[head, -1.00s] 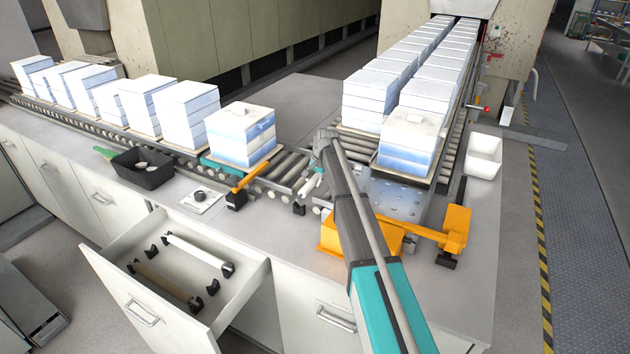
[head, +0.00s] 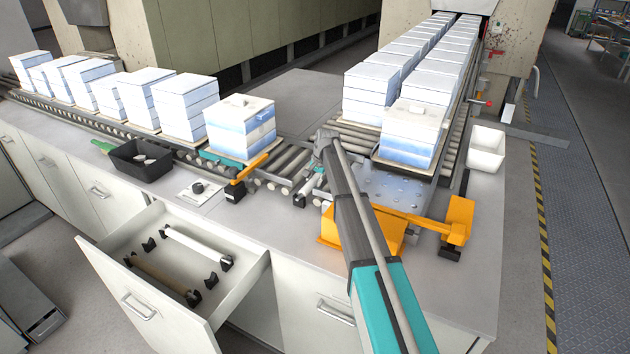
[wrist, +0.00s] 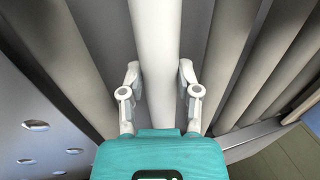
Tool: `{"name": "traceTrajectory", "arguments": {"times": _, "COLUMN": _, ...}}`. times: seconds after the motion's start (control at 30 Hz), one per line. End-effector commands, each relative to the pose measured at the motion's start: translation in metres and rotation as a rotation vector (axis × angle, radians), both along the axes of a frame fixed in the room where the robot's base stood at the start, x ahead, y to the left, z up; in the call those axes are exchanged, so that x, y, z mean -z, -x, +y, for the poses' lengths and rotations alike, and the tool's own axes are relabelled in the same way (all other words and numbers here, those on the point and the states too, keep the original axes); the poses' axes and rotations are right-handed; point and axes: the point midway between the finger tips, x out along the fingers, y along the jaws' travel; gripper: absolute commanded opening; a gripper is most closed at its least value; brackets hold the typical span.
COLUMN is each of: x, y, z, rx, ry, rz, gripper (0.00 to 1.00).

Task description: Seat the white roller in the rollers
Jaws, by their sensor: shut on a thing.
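In the wrist view the white roller (wrist: 155,60) runs lengthwise between the two fingers of my gripper (wrist: 160,78), which is shut on it. The roller lies roughly parallel to the grey rollers (wrist: 225,60) on both sides of it. I cannot tell whether its ends are down in the frame. In the head view my gripper (head: 302,192) is low over the near end of the roller line (head: 278,172), left of the perforated metal plate (head: 398,190). My arm partly hides this spot.
An open drawer (head: 150,225) in front holds a white roller (head: 197,246) and a brown roller (head: 160,278) on black supports. Stacked white-blue blocks (head: 240,125) stand on the conveyors. An orange stop (head: 255,165) and orange bracket (head: 455,222) flank the work spot. A black bin (head: 140,160) is left.

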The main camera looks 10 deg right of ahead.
Motion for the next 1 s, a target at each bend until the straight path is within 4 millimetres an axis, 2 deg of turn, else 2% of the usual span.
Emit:
{"name": "traceTrajectory", "arguments": {"times": 0.1, "x": -0.0003, "y": 0.0, "z": -0.0001, "rx": 0.0, "ry": 0.0, "rz": 0.0, "gripper": 0.0}}
{"name": "traceTrajectory", "arguments": {"times": 0.13, "x": -0.0003, "y": 0.0, "z": -0.0001, "rx": 0.0, "ry": 0.0, "rz": 0.0, "gripper": 0.45}}
{"name": "traceTrajectory", "arguments": {"times": 0.33, "x": -0.0002, "y": 0.0003, "z": -0.001, "rx": 0.001, "ry": 0.001, "rz": 0.001, "gripper": 0.82}}
{"name": "traceTrajectory", "arguments": {"times": 1.0, "x": 0.0005, "y": 0.0036, "z": -0.0043, "rx": 0.003, "ry": 0.005, "rz": 0.006, "gripper": 0.83}}
